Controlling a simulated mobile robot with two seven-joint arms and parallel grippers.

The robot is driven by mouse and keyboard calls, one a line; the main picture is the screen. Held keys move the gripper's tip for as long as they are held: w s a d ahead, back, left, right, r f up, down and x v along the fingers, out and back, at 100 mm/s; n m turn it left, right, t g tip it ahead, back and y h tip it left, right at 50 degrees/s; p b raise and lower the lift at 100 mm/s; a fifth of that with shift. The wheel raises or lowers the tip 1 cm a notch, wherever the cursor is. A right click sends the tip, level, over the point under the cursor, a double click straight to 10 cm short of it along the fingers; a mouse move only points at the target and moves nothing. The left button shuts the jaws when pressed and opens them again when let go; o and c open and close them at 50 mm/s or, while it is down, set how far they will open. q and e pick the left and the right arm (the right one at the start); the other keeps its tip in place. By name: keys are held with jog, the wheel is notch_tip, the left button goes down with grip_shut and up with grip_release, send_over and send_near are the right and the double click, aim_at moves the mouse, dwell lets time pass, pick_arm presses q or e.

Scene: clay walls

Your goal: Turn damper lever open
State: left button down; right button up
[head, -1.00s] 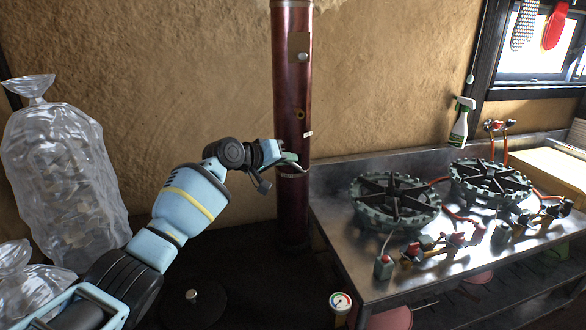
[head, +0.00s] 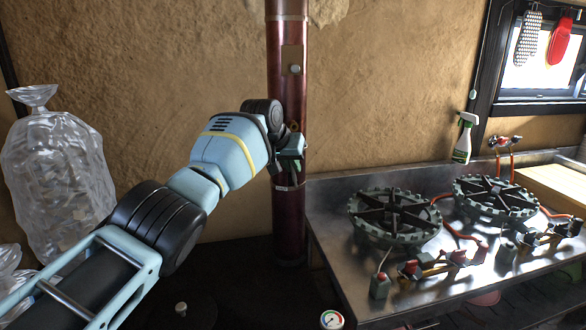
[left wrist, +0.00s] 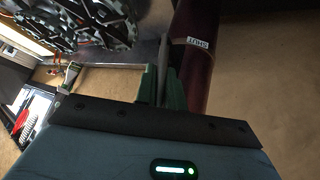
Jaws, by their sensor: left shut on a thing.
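The dark red stove pipe (head: 287,215) stands upright against the clay wall. My left gripper (head: 292,158) is at the pipe's front and hides the lever in the head view. In the left wrist view the green fingers (left wrist: 161,92) are shut on the grey damper lever (left wrist: 163,58), beside the pipe (left wrist: 200,35). A white label reading SHUT (left wrist: 198,43) is on the pipe close to the lever. The lever's exact angle is hard to tell. My right gripper is not in view.
A steel counter (head: 325,225) with two burners (head: 395,218) is to the right of the pipe. Clear plastic bags (head: 60,175) stand at the left. A round gauge (head: 332,320) is low in front.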

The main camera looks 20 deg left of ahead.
pick_arm(q)
jog(key=shift+w+d, duration=0.1)
jog(key=shift+d, duration=0.05)
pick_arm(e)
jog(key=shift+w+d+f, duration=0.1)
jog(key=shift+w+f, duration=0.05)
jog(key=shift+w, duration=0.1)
pick_arm(q)
jog(key=c, duration=1.5)
grip_release()
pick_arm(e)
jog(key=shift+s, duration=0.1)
pick_arm(q)
jog(key=shift+r, duration=0.4)
jog(key=p+v, duration=0.3)
jog(key=v, duration=0.4)
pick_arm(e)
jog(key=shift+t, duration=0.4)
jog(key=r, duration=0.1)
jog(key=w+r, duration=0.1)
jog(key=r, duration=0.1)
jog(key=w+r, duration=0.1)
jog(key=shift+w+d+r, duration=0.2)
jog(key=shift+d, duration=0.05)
